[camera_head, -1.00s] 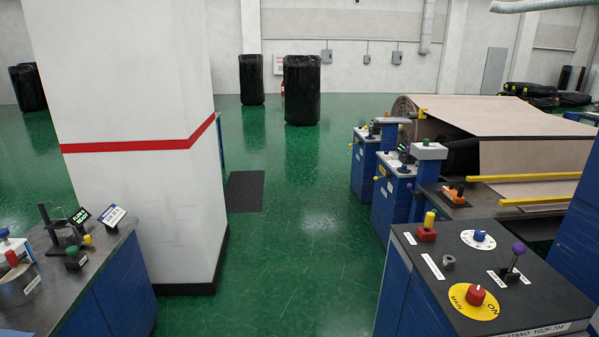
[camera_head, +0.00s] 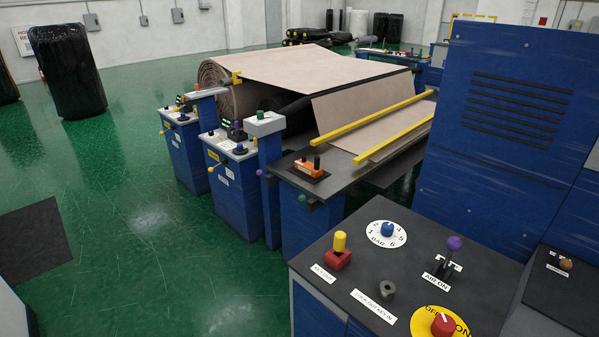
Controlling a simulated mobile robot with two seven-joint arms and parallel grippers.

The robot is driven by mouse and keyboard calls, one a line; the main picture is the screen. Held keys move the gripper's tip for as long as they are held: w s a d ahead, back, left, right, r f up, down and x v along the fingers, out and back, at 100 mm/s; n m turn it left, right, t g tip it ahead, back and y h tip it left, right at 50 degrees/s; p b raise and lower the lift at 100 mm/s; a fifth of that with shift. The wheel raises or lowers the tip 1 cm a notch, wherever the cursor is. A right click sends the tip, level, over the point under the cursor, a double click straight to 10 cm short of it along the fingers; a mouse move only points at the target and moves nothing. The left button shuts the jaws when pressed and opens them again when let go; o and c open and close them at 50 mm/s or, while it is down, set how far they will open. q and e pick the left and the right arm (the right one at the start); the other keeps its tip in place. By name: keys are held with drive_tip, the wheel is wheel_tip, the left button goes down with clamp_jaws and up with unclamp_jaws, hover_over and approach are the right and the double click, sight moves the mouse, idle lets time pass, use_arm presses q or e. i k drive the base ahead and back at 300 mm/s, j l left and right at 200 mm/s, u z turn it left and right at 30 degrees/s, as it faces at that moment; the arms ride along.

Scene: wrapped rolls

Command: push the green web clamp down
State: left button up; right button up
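No label reading web clamp is legible, so I cannot tell for sure which green part it is. A small green knob (camera_head: 260,114) stands on top of a grey block (camera_head: 264,124) on a blue post, beside the wrapped roll machine. Another green knob (camera_head: 301,198) sits on the side of the blue table stand, below an orange switch box (camera_head: 312,168). Small green parts also show on the two blue consoles further left, too small to make out. Neither of my grippers is in view.
A dark-topped console (camera_head: 400,270) stands close in front at right, with a yellow-and-red switch, dial, purple lever and red knob. A tall blue cabinet (camera_head: 500,150) rises behind it. A big beige roll (camera_head: 225,85) lies beyond. Green floor (camera_head: 140,225) is open at left.

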sight(302, 198)
drive_tip(key=i+j+z, duration=0.2)
drive_tip(key=i, duration=0.25)
drive_tip(key=i+j+z, duration=0.2)
drive_tip(key=i, duration=0.2)
drive_tip(key=i+j+z, duration=0.15)
drive_tip(key=i+j, duration=0.2)
drive_tip(key=i+j+z, duration=0.2)
drive_tip(key=i+j, duration=0.2)
drive_tip(key=i+j+z, duration=0.2)
drive_tip(key=i+j, duration=0.2)
drive_tip(key=i+j+z, duration=0.2)
drive_tip(key=i+j, duration=0.15)
drive_tip(key=j, duration=0.15)
drive_tip(key=i+j+z, duration=0.15)
drive_tip(key=i+j, duration=0.15)
drive_tip(key=j, duration=0.25)
drive_tip(key=i+j+z, duration=0.2)
drive_tip(key=j, duration=0.35)
drive_tip(key=i, duration=0.05)
